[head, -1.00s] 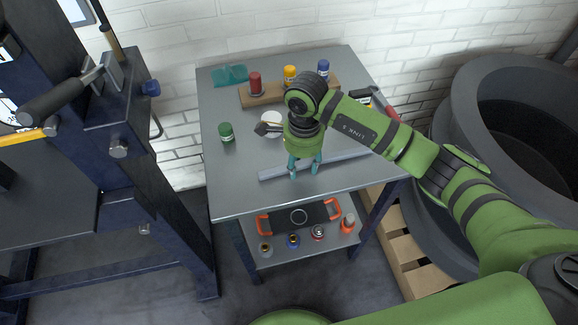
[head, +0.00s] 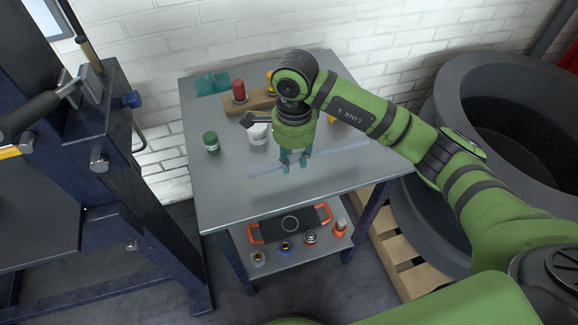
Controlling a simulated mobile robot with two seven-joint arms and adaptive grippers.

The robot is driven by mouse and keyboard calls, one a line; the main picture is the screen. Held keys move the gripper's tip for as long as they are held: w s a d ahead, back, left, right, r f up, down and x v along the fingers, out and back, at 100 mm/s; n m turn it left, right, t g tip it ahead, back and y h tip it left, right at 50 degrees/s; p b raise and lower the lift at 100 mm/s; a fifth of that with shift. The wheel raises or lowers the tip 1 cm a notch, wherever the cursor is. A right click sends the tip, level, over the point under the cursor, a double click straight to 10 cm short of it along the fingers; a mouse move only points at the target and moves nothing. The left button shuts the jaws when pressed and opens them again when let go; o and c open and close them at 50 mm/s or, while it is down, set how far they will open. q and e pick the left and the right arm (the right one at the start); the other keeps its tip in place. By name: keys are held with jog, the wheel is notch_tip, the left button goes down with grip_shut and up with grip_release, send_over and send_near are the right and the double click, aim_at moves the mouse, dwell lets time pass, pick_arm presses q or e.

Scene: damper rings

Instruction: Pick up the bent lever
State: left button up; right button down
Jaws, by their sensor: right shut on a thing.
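My right gripper (head: 294,166) points straight down over the grey table and is shut on a long grey bar (head: 265,167), which I take for the bent lever. The bar runs from left of the fingers up toward the right, partly behind the fingers. It seems slightly above the tabletop, but the gap is hard to see. Any bend in it cannot be made out from here. My left gripper is not in view.
The grey table (head: 221,184) also holds a green jar (head: 211,142), a white tub (head: 257,137), a red container (head: 239,91) and a teal scoop (head: 212,84). A lower shelf holds an orange-handled tray (head: 290,224) and several small containers. A large dark tub (head: 450,100) stands right.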

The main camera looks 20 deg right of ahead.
jog(key=s+d+r+b, duration=0.2)
jog(key=s+d+r, duration=0.3)
jog(key=s, duration=0.4)
jog(key=shift+d+r, duration=0.2)
jog(key=shift+r, duration=0.45)
